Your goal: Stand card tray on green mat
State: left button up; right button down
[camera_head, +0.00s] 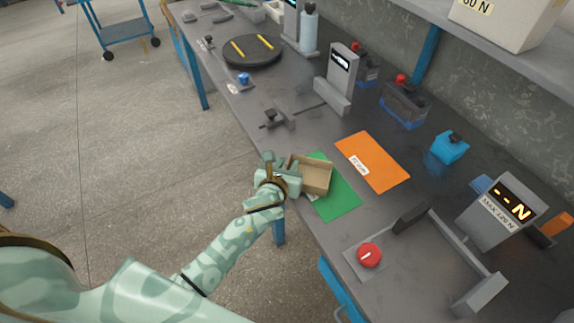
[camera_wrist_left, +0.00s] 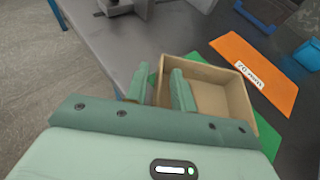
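The card tray (camera_head: 318,177), a shallow open brown box, appears over the upper left part of the green mat (camera_head: 338,204) in the head view. It also shows in the left wrist view (camera_wrist_left: 212,98), with green mat visible around it. My left gripper (camera_head: 281,168) is at the tray's left side. In the left wrist view its fingers (camera_wrist_left: 163,88) stand apart, one outside the tray's left wall and one over its inside. Whether the tray touches the mat is hard to tell. My right gripper is out of view.
An orange mat (camera_head: 375,160) with a white label lies right of the green mat. A red button (camera_head: 370,254) and a display unit (camera_head: 497,212) stand nearer the front. A small grey clamp-like fixture (camera_head: 270,119) stands behind the tray. The table's left edge runs close by.

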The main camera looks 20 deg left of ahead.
pick_arm(q)
jog(key=p+v, duration=0.3)
jog(key=v, duration=0.8)
jog(key=s+a+f+n+g, duration=0.1)
jog(key=s+f+n+g, duration=0.1)
jog(key=s+f+n, duration=0.45)
jog(key=s+f+n+g+h, duration=0.1)
jog(key=s+f+n+g, duration=0.25)
jog(key=f, duration=0.65)
jog(key=s+a+f+n+g, duration=0.1)
jog(key=s+f+n+g, duration=0.1)
jog(key=s+f+n, duration=0.35)
jog(key=s+a+f+n+g, duration=0.1)
jog(key=s+f+n, duration=0.3)
jog(key=s, duration=0.4)
jog(key=s+a+f+n+g, duration=0.2)
jog(key=s+f+n, duration=0.3)
jog(key=s, duration=0.4)
jog(key=s+a+f+n+g, duration=0.1)
jog(key=s+f+n+g, duration=0.1)
jog(key=s+f+n, duration=0.2)
jog(key=s+n, duration=0.2)
jog(key=s, duration=0.2)
jog(key=shift+s+a+f+h, duration=0.15)
jog(key=shift+s+f+h, duration=0.15)
jog(key=shift+f, duration=0.1)
jog(key=shift+n, duration=0.25)
